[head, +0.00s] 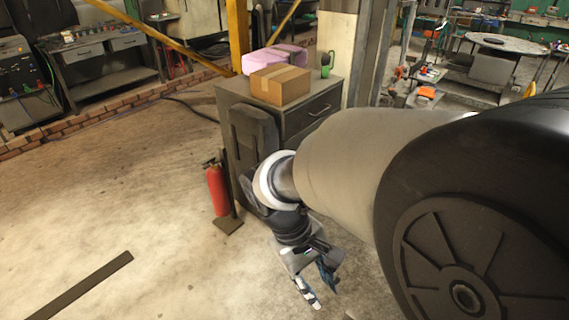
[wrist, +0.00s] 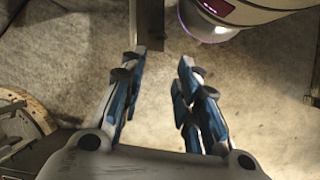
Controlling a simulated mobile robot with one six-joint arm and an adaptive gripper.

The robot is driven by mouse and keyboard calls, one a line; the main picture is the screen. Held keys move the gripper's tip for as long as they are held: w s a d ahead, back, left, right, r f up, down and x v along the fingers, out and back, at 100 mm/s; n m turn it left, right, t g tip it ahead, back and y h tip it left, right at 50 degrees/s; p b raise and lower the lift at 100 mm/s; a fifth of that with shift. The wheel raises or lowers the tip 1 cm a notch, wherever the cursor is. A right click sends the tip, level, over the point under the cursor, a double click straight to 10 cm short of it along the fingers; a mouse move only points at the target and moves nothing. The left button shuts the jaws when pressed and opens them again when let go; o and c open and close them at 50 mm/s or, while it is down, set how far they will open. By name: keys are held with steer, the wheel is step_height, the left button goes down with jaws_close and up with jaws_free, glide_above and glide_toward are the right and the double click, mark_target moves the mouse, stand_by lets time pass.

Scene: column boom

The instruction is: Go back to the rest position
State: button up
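My gripper (head: 318,290) hangs at the end of my arm, pointing down over the concrete floor, in front of the metal cabinet. In the wrist view my gripper (wrist: 160,75) has its two blue and grey fingers spread apart. Only bare floor shows between them, so it is open and empty. My large arm link covers the right side of the head view and hides part of the floor there.
The cabinet (head: 318,116) carries a cardboard box (head: 280,86), a pink package (head: 274,58) and a green item (head: 326,64). A red fire extinguisher (head: 217,188) stands left of it. A dark strip (head: 82,285) lies on the floor. The left floor is mostly clear.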

steer(key=s+d+r+m+t+y, duration=0.3)
steer(key=s+d+r+m+t, duration=0.3)
steer(key=r, duration=0.4)
steer(key=s+d, duration=0.1)
steer(key=s, duration=0.1)
steer(key=shift+s+d+m+y, duration=0.3)
steer(key=shift+y, duration=0.1)
